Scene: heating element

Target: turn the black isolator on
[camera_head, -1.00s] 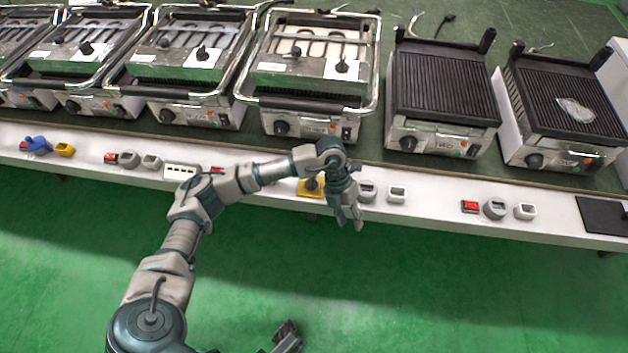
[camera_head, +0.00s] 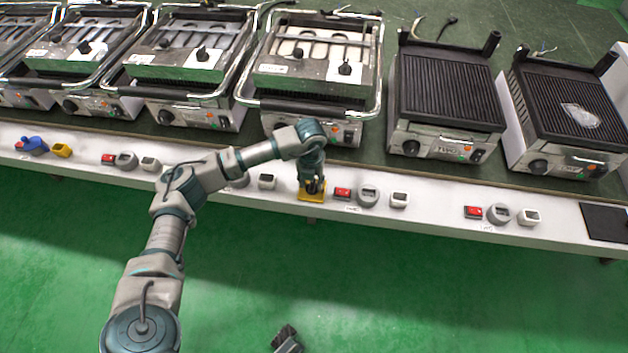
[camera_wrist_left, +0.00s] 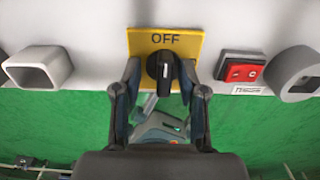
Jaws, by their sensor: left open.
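The black isolator (camera_wrist_left: 163,70) is a round knob on a yellow plate (camera_wrist_left: 192,41) marked OFF, on the white front strip of the bench. In the left wrist view its grip bar points roughly up and down. My left gripper (camera_wrist_left: 160,95) is open, with one finger on each side of the knob and slightly below it. I cannot tell whether the fingers touch it. In the head view my left gripper (camera_head: 312,186) hangs over the yellow plate (camera_head: 312,198) and hides most of the knob. Part of my right gripper (camera_head: 287,340) shows at the bottom edge.
A red switch (camera_wrist_left: 241,70) and a grey round socket (camera_wrist_left: 292,73) sit right of the isolator. A white square socket (camera_wrist_left: 38,67) sits left. Several grills, one of them flat-topped (camera_head: 447,90), stand on the bench behind. The green floor in front is clear.

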